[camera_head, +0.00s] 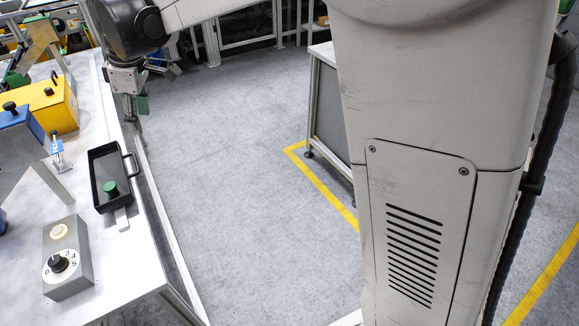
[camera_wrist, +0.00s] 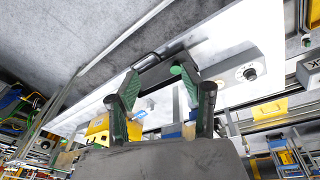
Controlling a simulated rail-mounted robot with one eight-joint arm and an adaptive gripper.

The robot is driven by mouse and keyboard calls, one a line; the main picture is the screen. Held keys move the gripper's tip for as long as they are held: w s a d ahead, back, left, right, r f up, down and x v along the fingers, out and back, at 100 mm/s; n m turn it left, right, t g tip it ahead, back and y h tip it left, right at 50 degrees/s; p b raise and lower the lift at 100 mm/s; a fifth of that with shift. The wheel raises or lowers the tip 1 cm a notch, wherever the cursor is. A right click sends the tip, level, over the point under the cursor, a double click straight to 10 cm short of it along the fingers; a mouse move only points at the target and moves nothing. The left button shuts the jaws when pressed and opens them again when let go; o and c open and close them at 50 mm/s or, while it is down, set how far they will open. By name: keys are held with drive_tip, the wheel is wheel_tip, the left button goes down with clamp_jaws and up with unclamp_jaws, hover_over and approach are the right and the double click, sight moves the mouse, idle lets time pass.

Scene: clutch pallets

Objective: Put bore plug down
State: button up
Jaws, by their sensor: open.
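A green round-topped piece, which looks like the bore plug (camera_head: 110,187), stands in the near part of a black tray (camera_head: 97,165) on the white table (camera_head: 125,255). My gripper (camera_head: 140,115) is beyond the tray, above the table's right edge and apart from the plug. In the wrist view my gripper (camera_wrist: 158,85) has its two green-padded fingers spread wide, with nothing held between them. The black tray (camera_wrist: 160,72) shows beyond the fingers there. I cannot clearly tell the plug from the green finger pad in that view.
A grey control box (camera_head: 67,262) with a black knob stands near the tray. A yellow box (camera_head: 55,105) and a blue-topped fixture (camera_head: 20,125) stand on the left. The floor (camera_head: 240,170) right of the table is clear.

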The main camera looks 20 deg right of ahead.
drive_tip(key=s+d+r+m+t, duration=0.2)
drive_tip(key=s+d+r+m, duration=0.2)
drive_tip(key=s+d, duration=0.45)
drive_tip(key=s+d+f+m+t+h, duration=0.1)
drive_tip(key=s+d+f+m, duration=0.2)
drive_tip(key=s+d, duration=0.6)
drive_tip(key=s+d+f+m+t+h, duration=0.1)
drive_tip(key=s+d+f+m+t, duration=0.1)
drive_tip(key=s+d+m, duration=0.5)
drive_tip(key=s+d+f, duration=0.1)
drive_tip(key=s+d, duration=0.1)
drive_tip(key=s, duration=0.2)
drive_tip(key=shift+d+f, duration=0.15)
drive_tip(key=shift+d, duration=0.1)
wheel_tip(320, 180, down, 5)
drive_tip(key=b, duration=0.5)
drive_tip(key=shift+f, duration=0.15)
